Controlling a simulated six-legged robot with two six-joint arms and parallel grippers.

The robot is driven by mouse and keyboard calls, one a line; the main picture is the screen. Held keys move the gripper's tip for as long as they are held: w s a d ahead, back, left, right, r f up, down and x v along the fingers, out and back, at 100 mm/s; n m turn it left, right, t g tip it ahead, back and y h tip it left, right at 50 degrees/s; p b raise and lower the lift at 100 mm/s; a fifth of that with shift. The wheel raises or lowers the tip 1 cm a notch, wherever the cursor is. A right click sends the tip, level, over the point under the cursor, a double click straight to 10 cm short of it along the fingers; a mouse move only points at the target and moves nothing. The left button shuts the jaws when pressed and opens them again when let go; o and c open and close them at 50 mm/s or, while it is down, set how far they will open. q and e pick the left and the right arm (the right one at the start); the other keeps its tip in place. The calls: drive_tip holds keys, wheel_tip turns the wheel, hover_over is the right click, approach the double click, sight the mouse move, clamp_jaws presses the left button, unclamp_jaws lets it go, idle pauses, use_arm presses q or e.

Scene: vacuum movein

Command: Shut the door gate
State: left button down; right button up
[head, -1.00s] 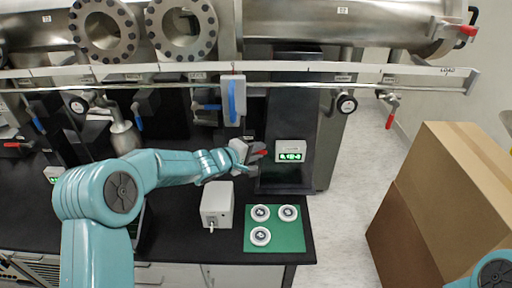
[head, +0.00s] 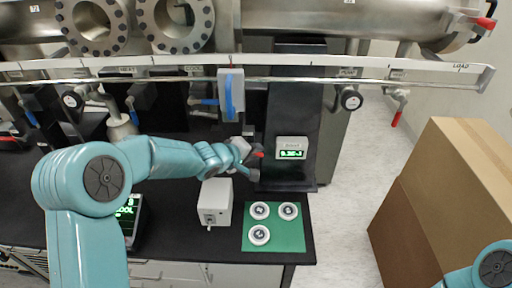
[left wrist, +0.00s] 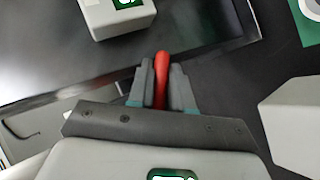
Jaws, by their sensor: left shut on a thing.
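My left gripper (head: 253,163) is in the middle of the head view, above the black bench and left of a white gauge. Its fingers are shut on a red handle (head: 258,154). In the left wrist view the red handle (left wrist: 162,80) stands between the two grey fingers (left wrist: 161,88). What the handle is joined to is hidden. No door gate can be clearly made out in these frames. My right gripper is out of view; only part of my right arm shows at the bottom right.
The white gauge (head: 291,148) with green digits is just right of my left gripper. A grey box (head: 215,203) and a green mat (head: 274,244) with three white round pieces are on the bench (head: 300,215). Cardboard boxes (head: 425,220) stand right. A steel rail (head: 270,82) runs overhead.

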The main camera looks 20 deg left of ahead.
use_arm(q)
drive_tip(key=shift+a+f+m+g+y+b, duration=0.3)
drive_tip(key=shift+f+y+b, duration=0.1)
drive_tip(key=shift+f+b, duration=0.1)
drive_tip(key=s+a+f+m+g+y+b, duration=0.2)
drive_tip(key=y+b, duration=0.6)
drive_tip(key=b, duration=1)
drive_tip(key=a+m+g, duration=0.1)
drive_tip(key=a+m, duration=0.1)
drive_tip(key=a, duration=0.1)
drive_tip(key=shift+a+f+m, duration=0.2)
drive_tip(key=shift+a+m, duration=0.1)
drive_tip(key=shift+m, duration=0.1)
drive_tip(key=shift+a+r+y, duration=0.1)
drive_tip(key=shift+a+y, duration=0.05)
drive_tip(key=shift+y, duration=0.25)
drive_tip(key=c, duration=1.4)
unclamp_jaws()
drive_tip(key=shift+o, duration=1.3)
drive_tip(key=shift+s+a, duration=0.1)
drive_tip(key=shift+a, duration=0.1)
drive_tip(key=v, duration=1.6)
drive_tip(key=shift+d, duration=0.2)
